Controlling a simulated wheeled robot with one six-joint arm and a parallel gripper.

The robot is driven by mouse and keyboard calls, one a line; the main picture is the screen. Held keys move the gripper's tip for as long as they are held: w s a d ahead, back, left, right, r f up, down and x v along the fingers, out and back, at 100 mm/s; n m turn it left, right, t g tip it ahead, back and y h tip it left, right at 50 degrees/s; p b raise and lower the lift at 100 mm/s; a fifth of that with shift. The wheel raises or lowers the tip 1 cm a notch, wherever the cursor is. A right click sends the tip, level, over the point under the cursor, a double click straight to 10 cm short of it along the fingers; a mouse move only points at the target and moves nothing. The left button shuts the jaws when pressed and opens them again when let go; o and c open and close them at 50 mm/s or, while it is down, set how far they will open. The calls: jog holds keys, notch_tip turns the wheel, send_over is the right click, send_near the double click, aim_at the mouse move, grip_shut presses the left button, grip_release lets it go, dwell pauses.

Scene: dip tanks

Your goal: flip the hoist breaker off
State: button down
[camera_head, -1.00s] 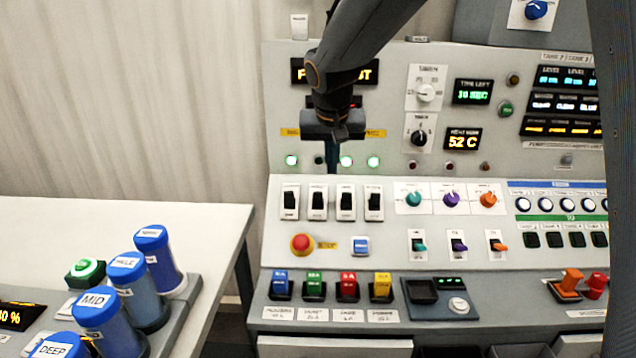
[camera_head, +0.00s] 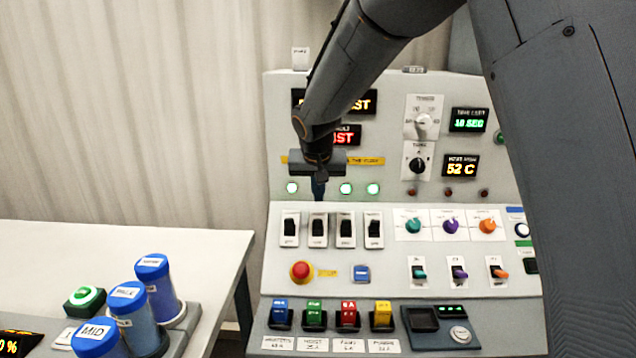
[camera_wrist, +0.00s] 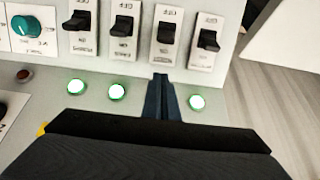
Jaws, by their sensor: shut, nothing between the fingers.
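The hoist breaker (camera_head: 318,231) is the second from the left in a row of black rocker switches on white plates. In the wrist view, which sees the panel upside down, it is the third from the left (camera_wrist: 167,40). My gripper (camera_head: 319,198) is shut and empty, its tips just above this breaker's plate and in line with it. In the wrist view the closed fingers (camera_wrist: 160,82) point at the plate's near end; I cannot tell whether they touch. The fingers cover the hoist lamp's place. The exact lever position is hard to make out.
Neighbouring breakers stand close on both sides, the left one (camera_head: 290,231) and the right one (camera_head: 345,231), with green lamps lit. A red emergency button (camera_head: 302,272) and a blue button (camera_head: 361,273) sit below. Coloured knobs (camera_head: 414,225) are to the right. Blue-capped canisters (camera_head: 152,285) stand lower left.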

aim_at(318, 224)
jog(key=x, duration=0.3)
jog(key=shift+s+f+p, duration=0.25)
jog(key=shift+s+p, duration=0.05)
jog(key=shift+p, duration=0.1)
jog(key=shift+s+f, duration=0.1)
jog(key=shift+s, duration=1)
jog(key=shift+s+f+p, duration=0.15)
jog(key=shift+s+p, duration=0.2)
jog(key=shift+s, duration=0.15)
jog(key=shift+a+f+b, duration=0.15)
jog(key=shift+f+b, duration=0.05)
jog(key=shift+b, duration=1)
